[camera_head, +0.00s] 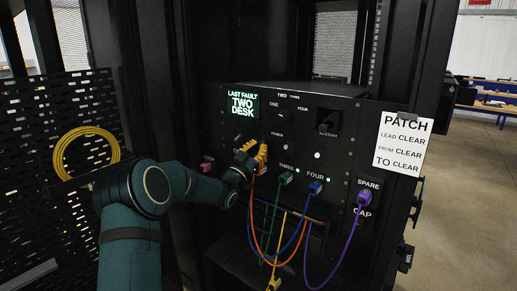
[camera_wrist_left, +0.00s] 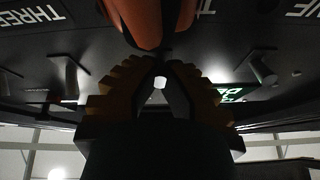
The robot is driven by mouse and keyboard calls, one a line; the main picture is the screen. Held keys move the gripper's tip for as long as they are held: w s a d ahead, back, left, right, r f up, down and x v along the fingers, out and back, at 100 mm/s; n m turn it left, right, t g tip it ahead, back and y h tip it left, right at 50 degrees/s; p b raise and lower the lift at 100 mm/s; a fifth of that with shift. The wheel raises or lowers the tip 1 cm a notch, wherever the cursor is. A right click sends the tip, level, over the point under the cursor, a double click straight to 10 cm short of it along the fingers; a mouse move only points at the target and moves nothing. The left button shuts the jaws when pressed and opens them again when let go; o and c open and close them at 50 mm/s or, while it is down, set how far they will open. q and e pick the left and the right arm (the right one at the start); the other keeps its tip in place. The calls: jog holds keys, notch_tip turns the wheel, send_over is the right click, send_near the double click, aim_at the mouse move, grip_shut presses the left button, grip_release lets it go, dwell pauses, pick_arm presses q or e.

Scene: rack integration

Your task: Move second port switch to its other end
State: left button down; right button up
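The dark rack unit (camera_head: 338,190) carries a row of ports labelled THREE and FOUR, with cables plugged in. My left gripper (camera_head: 254,151), with orange-yellow ribbed fingers, is at the panel front over the second port's place, left of THREE. In the left wrist view its fingertips (camera_wrist_left: 160,66) come together close to the panel, with a small bright spot between the fingers. The second port's switch is hidden by the fingers; I cannot tell whether they touch it. Neighbouring levers (camera_wrist_left: 68,74) and (camera_wrist_left: 262,70) stand out either side. My right gripper is not in view.
An orange plug (camera_wrist_left: 145,18) is right beside the fingers. Green (camera_head: 285,178), blue (camera_head: 315,187) and purple (camera_head: 362,198) plugs trail loose cables below. A lit display (camera_head: 242,104) reads LAST FAULT TWO DESK. A white PATCH card (camera_head: 403,144) hangs at the right.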

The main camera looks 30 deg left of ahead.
pick_arm(q)
jog(key=shift+f, duration=0.1)
jog(key=c, duration=1)
grip_release()
jog(key=d+v, duration=0.1)
jog(key=v, duration=1.1)
jog(key=shift+a, duration=0.5)
jog(key=shift+s, duration=0.1)
